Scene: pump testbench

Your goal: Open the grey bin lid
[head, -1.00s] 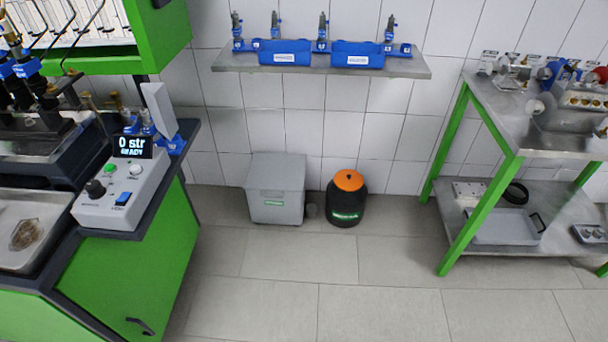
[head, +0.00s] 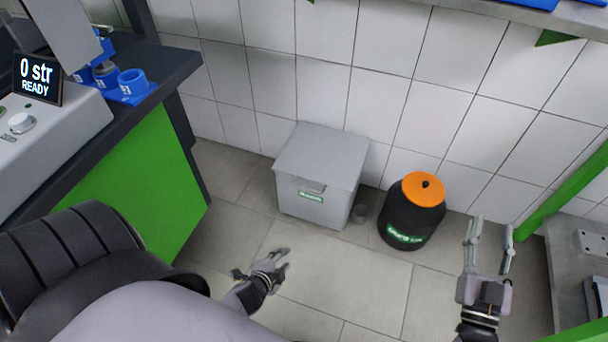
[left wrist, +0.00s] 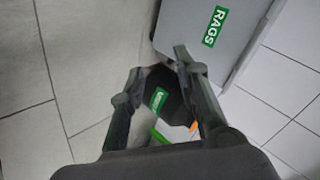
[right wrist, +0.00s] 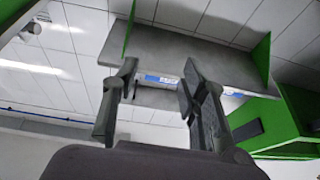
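The grey bin (head: 310,198) stands on the floor against the tiled wall, with its flat grey lid (head: 322,155) shut. A green label is on its front; in the left wrist view the bin (left wrist: 222,45) shows the word RAGS. My left gripper (head: 284,262) is low in front of the bin, apart from it, with its fingers open and empty. In the left wrist view its fingertips (left wrist: 158,62) are spread. My right gripper (head: 491,228) is right of the black container, pointing up, open and empty. Its spread fingers (right wrist: 157,75) also show in the right wrist view.
A green bench (head: 150,185) is at left, a green-framed shelf (head: 565,195) at right. The floor in front is clear.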

